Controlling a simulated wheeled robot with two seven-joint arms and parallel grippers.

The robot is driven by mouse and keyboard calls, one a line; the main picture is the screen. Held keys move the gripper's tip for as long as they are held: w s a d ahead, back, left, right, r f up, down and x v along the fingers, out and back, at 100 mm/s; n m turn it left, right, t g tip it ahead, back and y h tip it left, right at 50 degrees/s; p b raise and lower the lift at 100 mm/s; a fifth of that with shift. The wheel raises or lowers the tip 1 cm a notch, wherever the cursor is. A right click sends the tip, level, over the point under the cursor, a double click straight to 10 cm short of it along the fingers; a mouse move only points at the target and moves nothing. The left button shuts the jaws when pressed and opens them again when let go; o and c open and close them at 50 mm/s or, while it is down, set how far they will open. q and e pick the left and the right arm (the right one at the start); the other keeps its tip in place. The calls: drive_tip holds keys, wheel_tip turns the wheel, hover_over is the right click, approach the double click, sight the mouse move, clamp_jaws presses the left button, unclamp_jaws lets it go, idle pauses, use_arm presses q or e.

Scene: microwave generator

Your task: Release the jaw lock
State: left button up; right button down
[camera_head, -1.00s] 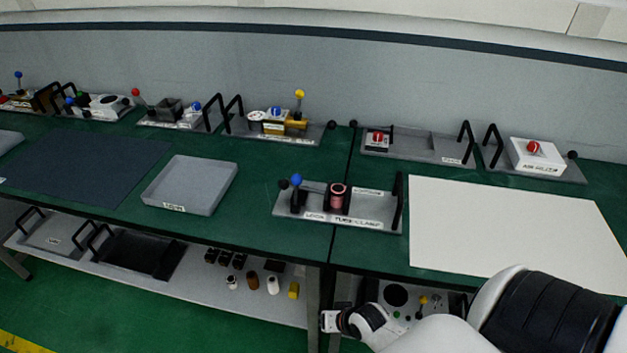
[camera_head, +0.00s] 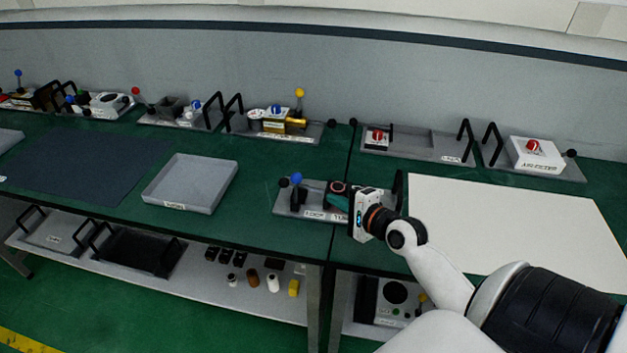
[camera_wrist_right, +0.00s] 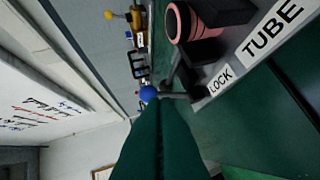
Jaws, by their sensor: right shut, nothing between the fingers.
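The tube clamp fixture (camera_head: 312,213) is a grey tray on the green table, labelled LOCK and TUBE. Its lever has a blue ball (camera_head: 296,177) on top, at the tray's left end. The ball also shows in the wrist view (camera_wrist_right: 148,93), with a rod running to the fixture by the LOCK label (camera_wrist_right: 221,79). A pink ring part (camera_wrist_right: 178,22) sits beside it. My right gripper (camera_head: 329,197) is shut and empty, over the fixture, right of the ball in the head view. Its green fingers (camera_wrist_right: 155,108) point toward the ball; I cannot tell whether they touch. My left gripper is out of view.
A black handle (camera_head: 398,188) stands at the fixture's right end. A grey tray (camera_head: 153,197) lies to the left and a white board (camera_head: 500,215) to the right. More fixtures, including an air-heater box (camera_head: 535,152), line the back. A shelf (camera_head: 190,283) runs below.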

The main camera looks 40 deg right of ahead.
sight(296, 188)
drive_tip(key=shift+w+d+r+m, duration=0.2)
drive_tip(key=shift+d+r+m, duration=0.3)
drive_tip(key=shift+d, duration=0.1)
drive_tip(key=shift+f, duration=0.1)
drive_tip(key=p+x, duration=0.1)
drive_tip(key=x, duration=0.9)
drive_tip(key=shift+s+a+t, duration=0.1)
drive_tip(key=shift+t, duration=0.3)
